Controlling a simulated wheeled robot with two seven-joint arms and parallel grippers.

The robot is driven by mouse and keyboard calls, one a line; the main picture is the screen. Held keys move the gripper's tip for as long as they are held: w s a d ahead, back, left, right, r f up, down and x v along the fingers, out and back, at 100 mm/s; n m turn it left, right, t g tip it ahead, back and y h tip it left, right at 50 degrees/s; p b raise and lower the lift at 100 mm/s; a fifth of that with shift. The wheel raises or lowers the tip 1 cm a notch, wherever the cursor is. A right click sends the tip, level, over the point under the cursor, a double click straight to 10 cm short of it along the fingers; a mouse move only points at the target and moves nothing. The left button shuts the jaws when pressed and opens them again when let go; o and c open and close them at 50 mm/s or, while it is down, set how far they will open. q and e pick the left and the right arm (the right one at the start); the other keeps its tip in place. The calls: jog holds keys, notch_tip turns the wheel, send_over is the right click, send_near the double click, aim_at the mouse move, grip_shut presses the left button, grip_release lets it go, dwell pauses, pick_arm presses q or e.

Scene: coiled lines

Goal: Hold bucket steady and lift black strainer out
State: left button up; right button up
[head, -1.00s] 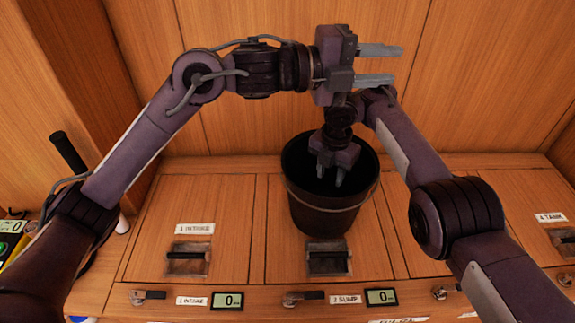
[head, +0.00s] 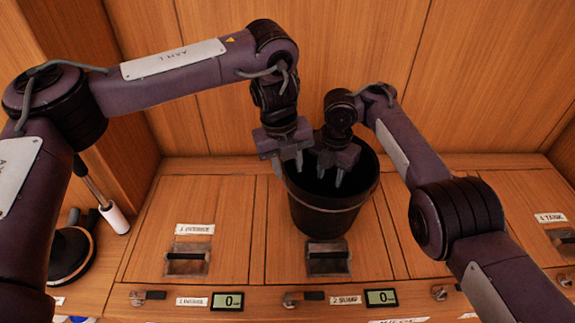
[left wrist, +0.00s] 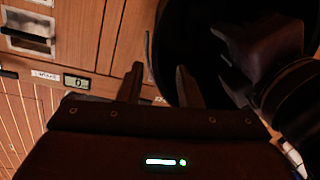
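The black bucket (head: 325,215) stands upright on the wooden panelled deck. Its dark inside hides any strainer; I cannot make one out. My left gripper (head: 287,164) is open at the bucket's left rim, pointing down, one finger outside and one over the opening. In the left wrist view its parted fingers (left wrist: 159,88) are on either side of the bucket's edge (left wrist: 151,62). My right gripper (head: 329,173) points down inside the bucket's mouth, its fingers apart with nothing visible between them. It also shows, dark, in the left wrist view.
A recessed latch (head: 328,262) lies just in front of the bucket, and another (head: 187,262) to its left. Small displays (head: 381,297) and levers line the front edge. A black round object (head: 72,252) and a white roller (head: 114,218) are at left. A wooden wall rises behind.

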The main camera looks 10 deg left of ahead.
aim_at(291, 198)
pick_arm(q)
jog(key=f, duration=0.8)
jog(key=shift+d+f, duration=0.1)
jog(key=shift+d, duration=0.3)
grip_shut()
